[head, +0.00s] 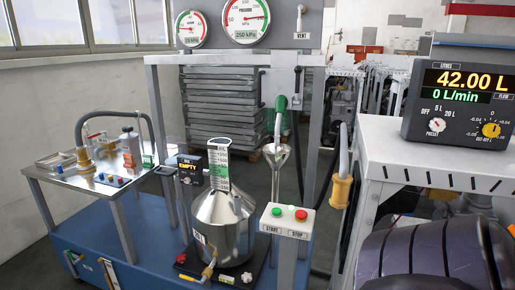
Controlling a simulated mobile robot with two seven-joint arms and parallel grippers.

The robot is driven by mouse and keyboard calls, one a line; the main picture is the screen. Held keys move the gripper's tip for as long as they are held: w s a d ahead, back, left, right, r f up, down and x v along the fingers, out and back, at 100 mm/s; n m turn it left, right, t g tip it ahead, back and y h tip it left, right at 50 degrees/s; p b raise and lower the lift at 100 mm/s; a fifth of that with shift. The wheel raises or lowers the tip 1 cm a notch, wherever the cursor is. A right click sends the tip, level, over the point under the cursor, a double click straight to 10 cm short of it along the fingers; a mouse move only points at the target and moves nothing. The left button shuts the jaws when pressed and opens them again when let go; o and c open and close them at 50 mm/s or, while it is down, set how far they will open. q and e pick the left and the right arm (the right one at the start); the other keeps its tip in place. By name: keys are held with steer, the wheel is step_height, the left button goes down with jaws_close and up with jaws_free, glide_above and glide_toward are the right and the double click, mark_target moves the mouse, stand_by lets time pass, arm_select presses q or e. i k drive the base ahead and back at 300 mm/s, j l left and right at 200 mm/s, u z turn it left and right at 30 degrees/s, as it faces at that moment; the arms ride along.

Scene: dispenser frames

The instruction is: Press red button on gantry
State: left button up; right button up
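A white control box (287,221) stands on a grey post in the lower middle of the head view. It carries a red button (301,214) on the right above the word STOP. A green button (276,211) is on the left above the word START. Nothing covers the red button. The gantry (232,59) is a grey frame behind the box. Neither my left nor my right gripper shows in the view.
A steel vessel (223,228) with a graduated neck stands left of the control box. A metal side table (103,178) with small fittings is at the left. A display unit (460,104) reading 42.00 L sits on a white bench at the right. Hoses hang behind the box.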

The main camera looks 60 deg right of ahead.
mark_target(300, 214)
steer(key=z, duration=1.7)
